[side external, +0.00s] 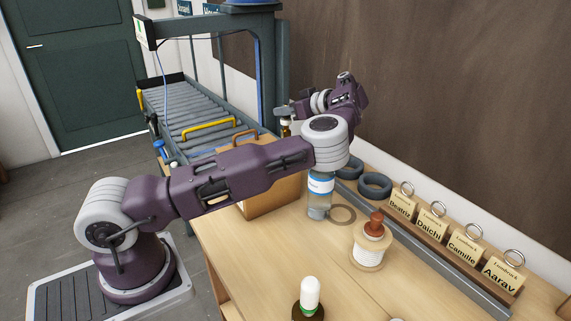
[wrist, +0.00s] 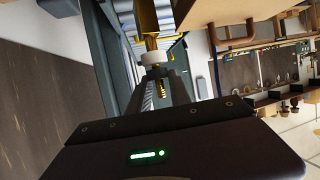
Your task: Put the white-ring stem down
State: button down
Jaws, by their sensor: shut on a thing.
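The white-ring stem is a brass, threaded piece with a white ring (wrist: 154,58) around it, seen in the wrist view. My gripper (wrist: 161,78) is shut on it, with the dark fingers on either side just below the ring. The threaded end shows between the fingers. A yellowish brass part lies beyond the ring at the top of the view; I cannot tell whether it belongs to the stem. In the side view my gripper (side external: 284,112) is beyond the wooden box, at the far end of the bench, and the stem is too small to make out clearly.
A wooden box (side external: 272,195) with a handle stands on the bench, near a labelled bottle (side external: 318,198). A roller conveyor (side external: 195,110) lies behind.

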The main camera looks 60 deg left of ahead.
jog(key=w+d+r+m+t+h, duration=0.1)
jog(key=w+d+r+m+t, duration=0.2)
jog(key=d+r+m+t, duration=0.35)
jog(key=s+d+f+m+t+h, duration=0.2)
jog(key=d+m+t+h, duration=0.45)
jog(key=d, duration=0.55)
jog(key=s+d+f+m+t+h, duration=0.1)
jog(key=d+f+m+t+h, duration=0.2)
jog(key=d+m+h, duration=0.75)
jog(key=s+d+f+m+g+h, duration=0.1)
jog(key=s+m+g+h, duration=0.8)
jog(key=s, duration=1)
notch_tip(320, 180, down, 10)
jog(key=s+m+y, duration=0.1)
jog(key=shift+t, duration=0.4)
jog(key=shift+m, duration=0.25)
